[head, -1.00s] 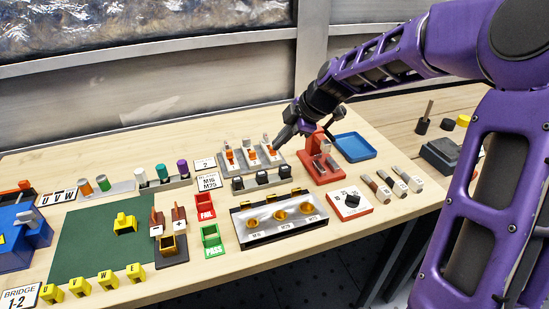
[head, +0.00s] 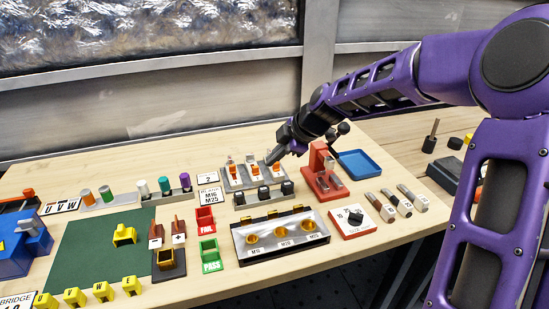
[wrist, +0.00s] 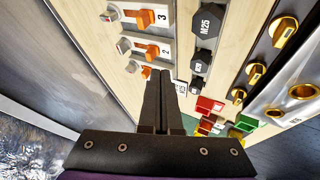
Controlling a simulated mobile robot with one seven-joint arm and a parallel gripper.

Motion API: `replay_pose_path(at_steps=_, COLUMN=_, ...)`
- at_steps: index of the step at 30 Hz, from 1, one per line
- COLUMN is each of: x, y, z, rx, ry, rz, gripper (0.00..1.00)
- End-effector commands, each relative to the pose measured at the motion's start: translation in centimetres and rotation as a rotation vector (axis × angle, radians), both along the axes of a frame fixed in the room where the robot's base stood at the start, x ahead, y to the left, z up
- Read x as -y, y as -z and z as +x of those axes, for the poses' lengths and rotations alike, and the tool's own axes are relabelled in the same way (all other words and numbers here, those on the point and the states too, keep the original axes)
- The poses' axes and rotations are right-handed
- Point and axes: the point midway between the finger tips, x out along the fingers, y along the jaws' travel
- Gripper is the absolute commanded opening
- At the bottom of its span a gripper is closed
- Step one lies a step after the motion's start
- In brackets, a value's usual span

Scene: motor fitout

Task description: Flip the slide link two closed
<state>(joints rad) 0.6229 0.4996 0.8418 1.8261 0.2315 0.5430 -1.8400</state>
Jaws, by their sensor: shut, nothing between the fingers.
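The slide link block (head: 240,184) stands near the back of the bench with three orange levers in a row. Slide link two's orange lever (wrist: 156,47) shows in the wrist view beside the number 2, with a grey metal part at its left. Slide link three (wrist: 144,18) lies above it. Another orange lever (wrist: 147,72) is partly hidden behind my fingertips. My gripper (wrist: 157,73) is shut and empty, its tips just below slide link two in that view. In the head view my gripper (head: 271,161) overlaps the right end of the block. I cannot tell whether it touches a lever.
A card with a 2 (head: 207,179) stands left of the block. Black plugs (head: 264,193) stand in front of it, and a red stand (head: 322,178) is close at its right. A blue tray (head: 358,163) lies further right. The metal wall (head: 200,95) rises behind.

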Motion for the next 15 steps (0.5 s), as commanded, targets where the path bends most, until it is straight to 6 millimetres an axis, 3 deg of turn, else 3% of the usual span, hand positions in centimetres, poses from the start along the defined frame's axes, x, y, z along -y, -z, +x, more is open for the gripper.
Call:
replay_pose_path(at_steps=7, x=-2.3, y=3.8, z=1.5, rx=-0.002, ry=-0.003, rz=0.0, gripper=0.0)
replay_pose_path(at_steps=15, x=-3.3, y=5.4, z=2.3, rx=0.0, ry=-0.001, rz=-0.002, gripper=0.0)
